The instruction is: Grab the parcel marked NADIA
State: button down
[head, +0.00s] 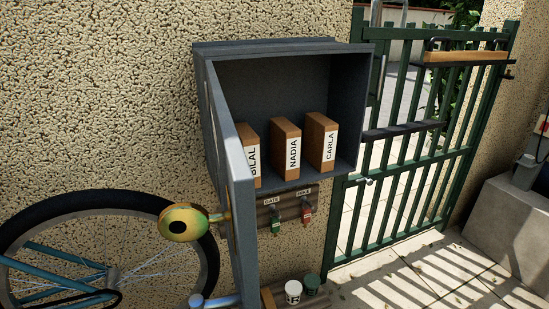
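The parcel marked NADIA (287,149) is a brown upright box with a white label on its front edge. It stands in the middle of three parcels inside a grey wall box (290,47). The BILAL parcel (249,146) is to its left, partly hidden by the box's door. The CARLA parcel (320,142) is to its right, with a small gap between. The grey door (238,200) hangs open at the left, swung out toward me. A round brass-coloured knob (184,222) sits on the door's left side. My gripper is not in view.
Two tagged keys, GATE (275,222) and BIKE (307,212), hang under the box. A bicycle wheel (60,205) stands at lower left. A green gate (410,160) is at right. The box's front is open around the parcels.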

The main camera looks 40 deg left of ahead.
aim_at(286, 137)
jog(key=z, duration=1.85)
jog(key=k, duration=0.1)
jog(key=u, duration=3.35)
jog(key=i, duration=0.6)
jog(key=u, duration=0.15)
jog(key=k, duration=0.6)
jog(key=z, duration=0.05)
